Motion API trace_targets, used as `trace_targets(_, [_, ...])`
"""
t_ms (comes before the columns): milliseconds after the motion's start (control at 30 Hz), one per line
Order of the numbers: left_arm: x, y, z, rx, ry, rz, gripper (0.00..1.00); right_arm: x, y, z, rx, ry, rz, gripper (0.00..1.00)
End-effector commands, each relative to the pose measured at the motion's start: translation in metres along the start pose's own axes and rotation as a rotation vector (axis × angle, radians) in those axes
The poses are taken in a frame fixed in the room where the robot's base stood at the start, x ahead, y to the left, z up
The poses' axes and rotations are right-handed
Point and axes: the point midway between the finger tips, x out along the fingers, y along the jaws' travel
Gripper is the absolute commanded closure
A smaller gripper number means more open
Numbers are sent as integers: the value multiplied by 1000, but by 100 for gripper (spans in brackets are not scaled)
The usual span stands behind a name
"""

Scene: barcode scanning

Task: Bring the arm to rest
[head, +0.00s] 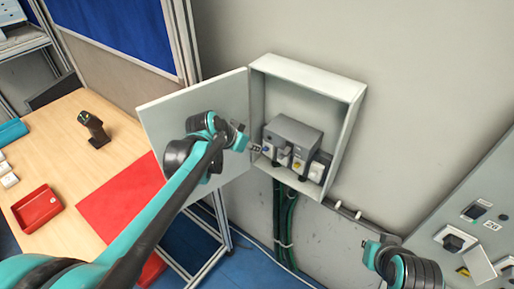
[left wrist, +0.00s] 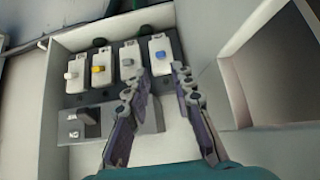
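My left arm reaches from the lower left across the head view to an open wall box (head: 310,77). My left gripper (head: 255,147) is at the left side of the box opening, in front of the switches. In the left wrist view my left gripper (left wrist: 160,72) has its two fingers apart with nothing between them. The tips are close to the blue-knobbed switch (left wrist: 161,54); I cannot tell if they touch it. My right gripper (head: 371,252) shows small at the lower right, beside the wall; its fingers are not clear.
The box door (head: 190,105) stands open to the left, behind my left arm. A wooden table (head: 55,115) holds a scanner (head: 93,125), a red tray (head: 37,207) and a red mat (head: 110,200). A grey control panel (head: 470,205) is at the right.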

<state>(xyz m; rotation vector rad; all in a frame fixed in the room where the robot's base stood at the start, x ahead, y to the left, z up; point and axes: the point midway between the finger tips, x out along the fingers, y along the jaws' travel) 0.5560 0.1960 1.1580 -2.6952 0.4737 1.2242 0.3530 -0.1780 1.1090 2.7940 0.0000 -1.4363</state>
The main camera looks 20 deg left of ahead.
Motion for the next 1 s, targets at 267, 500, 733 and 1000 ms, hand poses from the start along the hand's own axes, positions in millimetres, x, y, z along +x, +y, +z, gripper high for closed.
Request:
trace_targets(267, [-20,0,0,0,0,0,76,0,0,0,0,0,0,100])
trace_targets(500, [-20,0,0,0,0,0,76,0,0,0,0,0,0,100])
trace_targets(733, [-21,2,2,-3,-2,-1,76,1,0,1,0,0,0,100])
trace_targets(1000, [-32,50,86,-105,-66,-70,76,27,0,19,0,0,0,100])
